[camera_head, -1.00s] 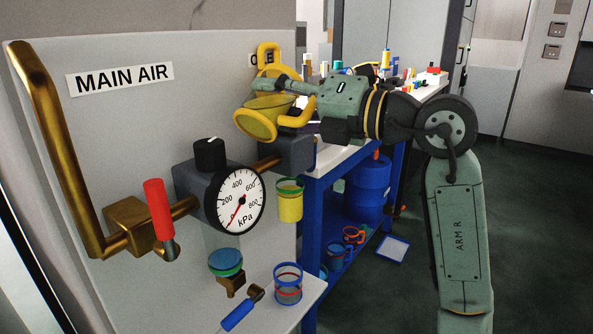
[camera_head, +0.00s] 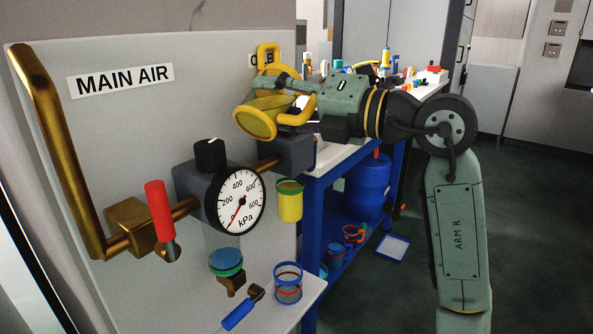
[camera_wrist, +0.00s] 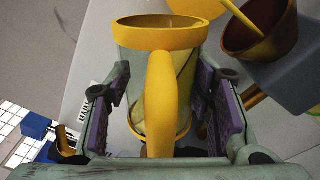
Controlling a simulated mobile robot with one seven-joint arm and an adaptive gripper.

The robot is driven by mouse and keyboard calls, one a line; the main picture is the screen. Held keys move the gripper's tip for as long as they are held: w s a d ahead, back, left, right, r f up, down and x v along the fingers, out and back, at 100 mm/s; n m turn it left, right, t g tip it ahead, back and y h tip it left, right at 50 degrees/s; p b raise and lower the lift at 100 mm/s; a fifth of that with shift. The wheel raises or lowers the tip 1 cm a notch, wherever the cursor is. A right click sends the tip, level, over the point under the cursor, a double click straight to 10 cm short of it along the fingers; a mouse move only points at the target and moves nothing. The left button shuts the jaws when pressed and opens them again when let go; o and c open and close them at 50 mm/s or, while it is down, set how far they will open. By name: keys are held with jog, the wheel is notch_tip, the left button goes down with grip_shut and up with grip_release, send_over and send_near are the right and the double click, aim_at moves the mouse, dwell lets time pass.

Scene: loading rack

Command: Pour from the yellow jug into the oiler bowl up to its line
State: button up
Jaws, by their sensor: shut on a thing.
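The yellow jug (camera_head: 256,122) is held in front of the panel, tilted, with its wide mouth turned left and toward the head camera. My gripper (camera_head: 285,90) is shut on it; in the wrist view the jug (camera_wrist: 160,38) sits between the purple pads of my gripper (camera_wrist: 160,100), handle toward the wrist. A small bowl (camera_head: 290,204) with a green rim and yellow lower part, which seems to be the oiler bowl, hangs below a dark block, lower right of the jug. Its line and the liquid level cannot be made out. No stream shows.
A gauge (camera_head: 235,200), a red-handled lever (camera_head: 160,212) and brass pipe stand out from the panel left of the jug. A clear cup (camera_head: 288,284) and a blue-handled tool (camera_head: 243,308) are on the ledge below. A blue bench (camera_head: 322,205) with items stands behind.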

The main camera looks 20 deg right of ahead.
aim_at(262, 97)
jog(key=shift+r, duration=0.1)
dwell(0.6)
notch_tip(262, 97, down, 3)
jog(key=n+b, duration=0.2)
jog(key=b, duration=0.1)
jog(key=shift+r+n+b, duration=0.2)
jog(key=shift+n+b, duration=0.1)
jog(key=shift+n, duration=0.1)
jog(key=shift+a+r+n+p, duration=0.1)
jog(key=shift+r+n+p, duration=0.45)
jog(key=shift+r+n, duration=0.3)
jog(key=shift+s+a+f+b, duration=0.15)
jog(key=shift+s+f+b, duration=0.05)
jog(key=shift+f+b, duration=0.2)
jog(key=shift+s+a+f+n+b, duration=0.5)
jog(key=shift+a+f+n+b, duration=0.1)
jog(key=shift+n+b, duration=0.6)
jog(key=r, duration=0.1)
jog(key=r+n+p, duration=0.1)
jog(key=r, duration=0.1)
jog(key=s+a+r+n+p, duration=0.1)
jog(key=shift+r+n, duration=0.25)
jog(key=shift+r, duration=0.05)
jog(key=shift+s+a+r+n, duration=0.15)
jog(key=shift+a+n, duration=0.05)
jog(key=shift+n, duration=0.35)
jog(key=shift+s+a+r+n, duration=0.15)
jog(key=shift+a+n, duration=0.05)
jog(key=shift+n, duration=0.35)
